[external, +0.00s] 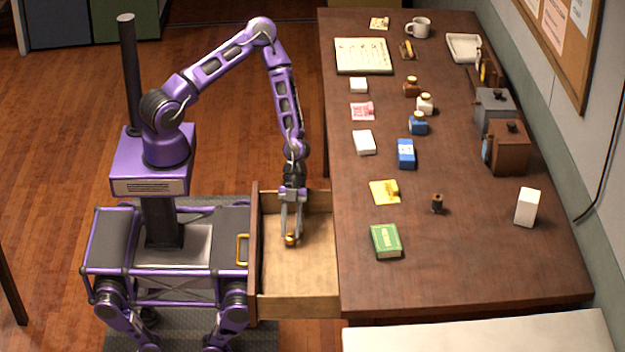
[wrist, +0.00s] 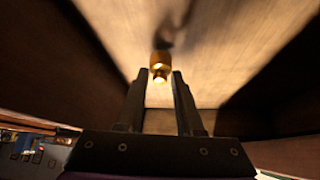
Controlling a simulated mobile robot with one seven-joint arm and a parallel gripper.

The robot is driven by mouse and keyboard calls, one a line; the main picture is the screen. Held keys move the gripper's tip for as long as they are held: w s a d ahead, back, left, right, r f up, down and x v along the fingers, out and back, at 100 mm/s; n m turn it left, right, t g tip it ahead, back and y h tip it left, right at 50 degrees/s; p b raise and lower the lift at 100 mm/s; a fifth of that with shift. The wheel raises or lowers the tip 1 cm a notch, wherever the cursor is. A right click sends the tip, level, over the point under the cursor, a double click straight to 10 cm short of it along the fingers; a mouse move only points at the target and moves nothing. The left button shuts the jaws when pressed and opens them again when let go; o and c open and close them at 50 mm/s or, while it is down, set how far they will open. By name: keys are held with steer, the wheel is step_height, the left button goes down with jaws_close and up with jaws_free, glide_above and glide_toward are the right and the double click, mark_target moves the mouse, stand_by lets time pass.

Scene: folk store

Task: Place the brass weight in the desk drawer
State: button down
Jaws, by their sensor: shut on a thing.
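The brass weight (external: 291,239) is a small gold-coloured knobbed piece. My gripper (external: 291,232) points down inside the open desk drawer (external: 300,275) and is shut on the weight. In the wrist view, the brass weight (wrist: 160,66) shows at the tips of my gripper's fingers (wrist: 160,78), over the pale drawer floor. I cannot tell whether the weight touches the floor. The drawer is pulled out from the left side of the desk, and its brass handle (external: 242,250) faces my base.
The drawer holds nothing else that I can see, and its walls stand around my gripper. The desk top (external: 470,260) carries a green box (external: 385,241), a yellow packet (external: 384,192), a small dark spool (external: 437,204), a brown canister (external: 507,150) and several other small goods.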

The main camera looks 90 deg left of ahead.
steer(key=shift+f, duration=0.55)
steer(key=shift+f, duration=0.2)
steer(key=c, duration=0.5)
jaws_free()
steer(key=shift+r, duration=0.1)
steer(key=shift+c, duration=0.2)
steer(key=shift+r, duration=0.1)
steer(key=p+v, duration=0.1)
steer(key=v, duration=1.1)
